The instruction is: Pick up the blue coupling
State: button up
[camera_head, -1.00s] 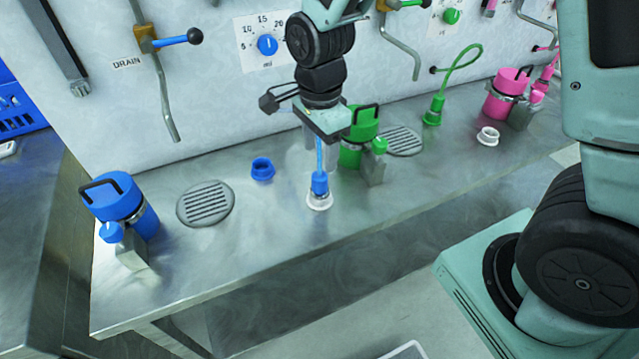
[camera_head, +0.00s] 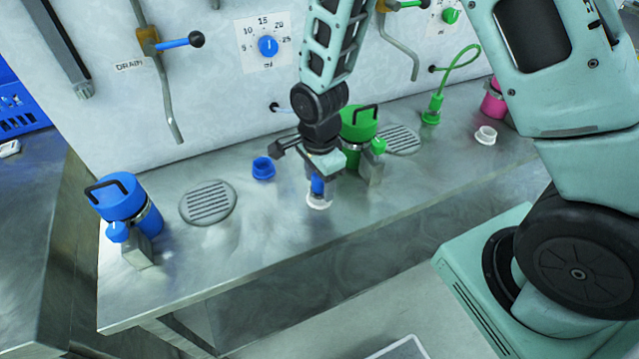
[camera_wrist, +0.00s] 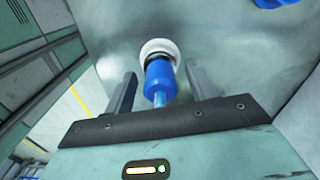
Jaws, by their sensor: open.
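The blue coupling (camera_head: 317,184) stands upright on a white ring (camera_head: 319,202) on the steel bench. In the wrist view the blue coupling (camera_wrist: 159,80) lies between the two fingers, with the white ring (camera_wrist: 160,47) beyond it and a light blue hose end on the near side. My gripper (camera_head: 318,180) is over the coupling from above, fingers on either side of it. In the wrist view my gripper (camera_wrist: 158,85) is open, with a gap at each side of the coupling. The gripper hides the coupling's upper part in the head view.
A blue cap ring (camera_head: 263,168) lies left of the coupling. A green canister (camera_head: 359,125) stands close behind right, a blue canister (camera_head: 122,199) far left. A round drain grate (camera_head: 208,203) is between. A green coupling (camera_head: 432,112) stands farther right. The bench front is clear.

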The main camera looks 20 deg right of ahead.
jog(key=c, duration=1.1)
jog(key=shift+r, duration=0.2)
notch_tip(320, 180, up, 10)
jog(key=shift+f+b, duration=0.15)
jog(key=shift+b, duration=0.5)
